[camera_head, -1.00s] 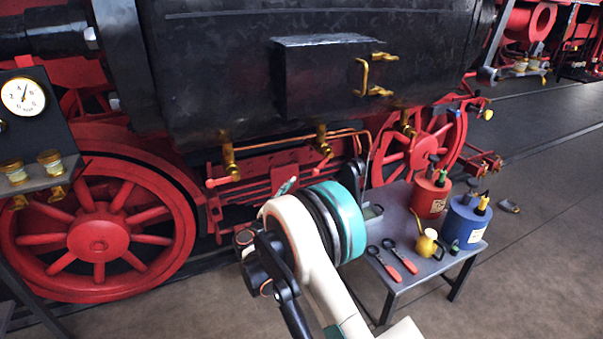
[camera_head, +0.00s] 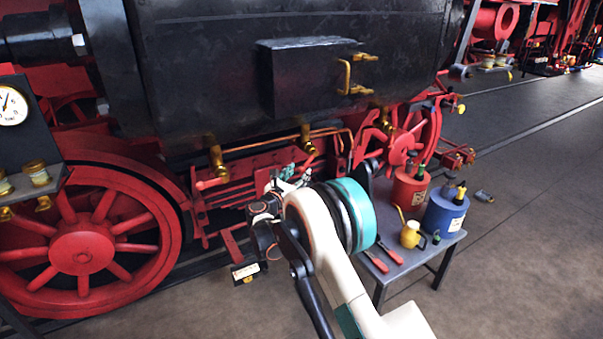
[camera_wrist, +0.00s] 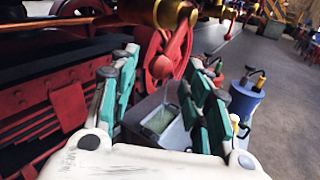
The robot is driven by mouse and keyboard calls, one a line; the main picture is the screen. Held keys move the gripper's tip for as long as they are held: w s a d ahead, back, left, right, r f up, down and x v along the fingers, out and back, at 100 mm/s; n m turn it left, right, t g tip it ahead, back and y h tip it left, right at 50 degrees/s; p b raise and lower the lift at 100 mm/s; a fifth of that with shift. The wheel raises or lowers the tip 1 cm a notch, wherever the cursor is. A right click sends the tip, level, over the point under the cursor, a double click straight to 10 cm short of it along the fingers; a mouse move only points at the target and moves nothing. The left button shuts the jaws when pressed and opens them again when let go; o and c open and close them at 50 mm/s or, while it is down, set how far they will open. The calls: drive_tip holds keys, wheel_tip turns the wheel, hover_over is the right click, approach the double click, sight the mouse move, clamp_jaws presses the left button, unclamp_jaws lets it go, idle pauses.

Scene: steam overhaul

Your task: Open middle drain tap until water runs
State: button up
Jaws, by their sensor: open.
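Brass drain taps hang in a row under the black cylinder casing. The left tap (camera_head: 217,160) and the middle tap (camera_head: 307,140) show clearly in the head view; the right tap (camera_head: 385,120) is further along. My gripper (camera_head: 287,172) is just below and left of the middle tap, near its lever. In the wrist view my gripper (camera_wrist: 162,62) is open, green-padded fingers apart.
A grey table (camera_head: 440,252) stands right of my arm with a red can (camera_head: 410,187), a blue can (camera_head: 446,212), a yellow oiler (camera_head: 410,235) and red-handled tools (camera_head: 377,260). A grey open container (camera_wrist: 150,122) lies beyond the fingers.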

sight(300, 172)
drive_tip(key=shift+x, duration=1.8)
clamp_jaws()
